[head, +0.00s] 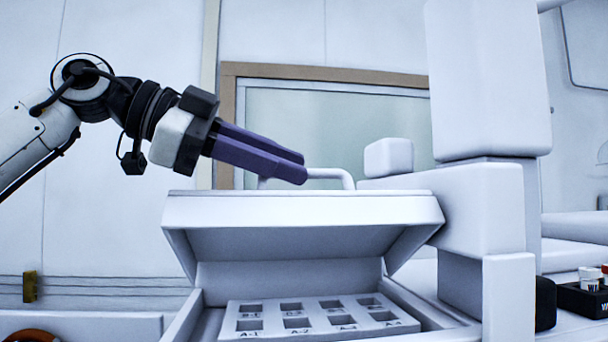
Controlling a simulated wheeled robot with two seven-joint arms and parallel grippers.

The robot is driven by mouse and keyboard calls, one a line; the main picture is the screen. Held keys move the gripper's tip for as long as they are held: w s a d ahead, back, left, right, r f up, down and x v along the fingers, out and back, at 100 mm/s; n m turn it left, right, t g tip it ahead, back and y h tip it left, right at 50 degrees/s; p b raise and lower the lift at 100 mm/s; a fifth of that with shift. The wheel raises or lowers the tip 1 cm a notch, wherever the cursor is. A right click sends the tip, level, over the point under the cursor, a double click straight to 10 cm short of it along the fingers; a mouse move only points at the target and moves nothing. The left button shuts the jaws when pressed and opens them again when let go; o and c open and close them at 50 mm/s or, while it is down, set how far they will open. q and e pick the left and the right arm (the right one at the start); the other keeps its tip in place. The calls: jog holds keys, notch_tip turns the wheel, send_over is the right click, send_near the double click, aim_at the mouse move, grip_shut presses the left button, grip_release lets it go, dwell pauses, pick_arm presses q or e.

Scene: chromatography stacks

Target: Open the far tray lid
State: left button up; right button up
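The tray lid (300,209) is white and tilted up, partly open, with a gap under its front edge. A white bar handle (330,173) stands on top of it. My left gripper (300,168), with purple fingers, comes in from the upper left and is closed around the left part of the handle; the fingers hide that part of the bar. Under the lid is an open white tray (432,316) holding a block (268,334) with several square wells in rows and small labels. The wells look empty. My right gripper is not in view.
Tall white instrument blocks (486,80) stand close to the right of the lid. A black rack (580,301) with capped vials sits at the far right. An orange ring-shaped thing (32,335) shows at the lower left.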

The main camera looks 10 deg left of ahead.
pick_arm(q)
jog(key=v, duration=0.6)
jog(key=shift+s+a+r, duration=0.1)
jog(key=shift+s+a, duration=0.1)
jog(key=shift+a, duration=0.1)
